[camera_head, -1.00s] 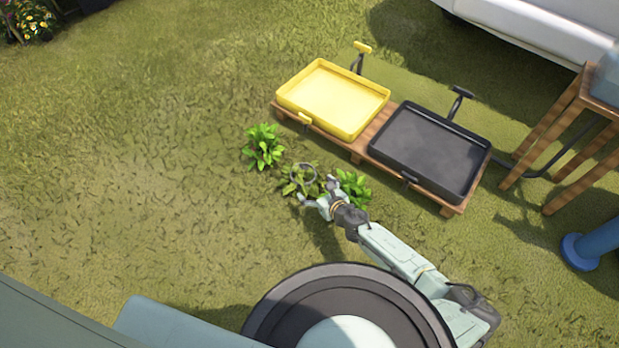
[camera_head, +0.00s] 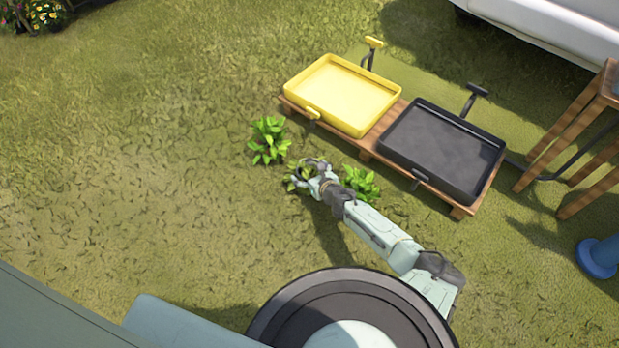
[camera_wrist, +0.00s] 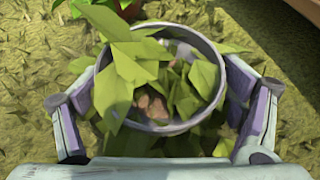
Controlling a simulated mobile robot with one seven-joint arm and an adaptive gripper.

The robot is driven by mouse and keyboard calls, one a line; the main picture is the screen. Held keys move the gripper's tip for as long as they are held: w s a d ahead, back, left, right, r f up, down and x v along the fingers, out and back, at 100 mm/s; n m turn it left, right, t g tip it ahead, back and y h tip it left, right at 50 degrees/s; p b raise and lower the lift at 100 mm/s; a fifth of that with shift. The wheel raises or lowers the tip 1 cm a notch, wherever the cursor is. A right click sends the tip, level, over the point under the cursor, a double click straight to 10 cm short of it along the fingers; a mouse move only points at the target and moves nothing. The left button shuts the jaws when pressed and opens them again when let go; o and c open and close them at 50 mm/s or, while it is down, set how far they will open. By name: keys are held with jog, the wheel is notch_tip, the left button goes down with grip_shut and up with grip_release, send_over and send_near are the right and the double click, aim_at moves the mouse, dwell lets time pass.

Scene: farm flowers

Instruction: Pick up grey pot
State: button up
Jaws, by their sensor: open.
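The grey pot (camera_wrist: 212,58) is round, with a grey rim, and holds a leafy green plant. In the wrist view it sits between the two open fingers of my gripper (camera_wrist: 160,105), one finger on each side. I cannot tell whether the fingers touch it. In the head view my gripper (camera_head: 306,177) is low over the grass at the pot's plant (camera_head: 293,183), and the pot is mostly hidden there by leaves and the gripper.
Leafy plants stand close on both sides, one to the left (camera_head: 268,141) and one to the right (camera_head: 361,184). A yellow tray (camera_head: 380,124) and a black tray (camera_head: 484,185) rest on a low wooden platform (camera_head: 365,156) behind. Open grass lies to the left.

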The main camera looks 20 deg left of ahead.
jog(key=c, duration=1.2)
jog(key=shift+c, duration=0.3)
jog(key=shift+r, duration=0.15)
